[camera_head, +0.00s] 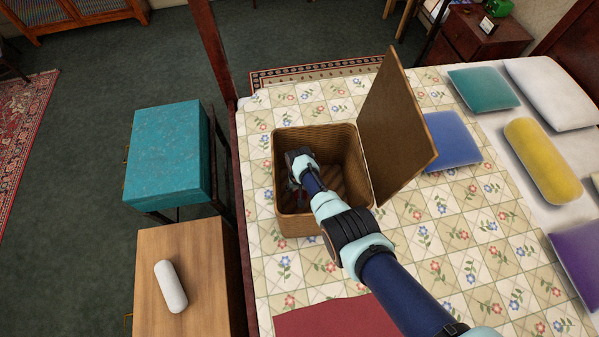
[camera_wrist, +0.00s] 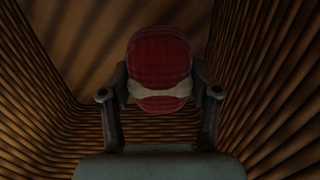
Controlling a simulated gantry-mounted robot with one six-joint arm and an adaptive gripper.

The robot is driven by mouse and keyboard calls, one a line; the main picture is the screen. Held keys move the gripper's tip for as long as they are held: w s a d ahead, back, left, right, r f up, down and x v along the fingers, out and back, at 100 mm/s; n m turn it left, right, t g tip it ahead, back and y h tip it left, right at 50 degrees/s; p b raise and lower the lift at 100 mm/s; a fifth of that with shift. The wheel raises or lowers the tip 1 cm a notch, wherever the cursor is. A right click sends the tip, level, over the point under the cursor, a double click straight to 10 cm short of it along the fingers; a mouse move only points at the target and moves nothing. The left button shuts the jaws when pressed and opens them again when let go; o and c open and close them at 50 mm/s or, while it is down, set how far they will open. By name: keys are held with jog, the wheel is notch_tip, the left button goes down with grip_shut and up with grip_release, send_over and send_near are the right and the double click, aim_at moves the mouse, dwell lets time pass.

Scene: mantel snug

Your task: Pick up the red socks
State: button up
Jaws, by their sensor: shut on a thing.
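The red socks (camera_wrist: 160,62) show in the wrist view as a rounded red checked bundle with a pale band across it. My gripper (camera_wrist: 160,94) is shut on the socks, with one finger at each side of the bundle. In the head view my arm reaches down into the open wicker basket (camera_head: 258,183) on the bed, and my gripper (camera_head: 298,185) is inside it. There the socks are mostly hidden by my arm. The wrist view shows the ribbed basket walls (camera_wrist: 270,80) close around on both sides.
The basket's raised lid (camera_head: 397,120) stands open on its right side. Several pillows, including a blue one (camera_head: 449,140), lie on the bed to the right. A teal case (camera_head: 165,150) and a wooden cabinet (camera_head: 200,265) with a white bolster (camera_head: 170,286) stand left of the bed.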

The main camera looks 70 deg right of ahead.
notch_tip(320, 180, up, 14)
jog(key=p, duration=0.4)
jog(key=shift+f, duration=0.25)
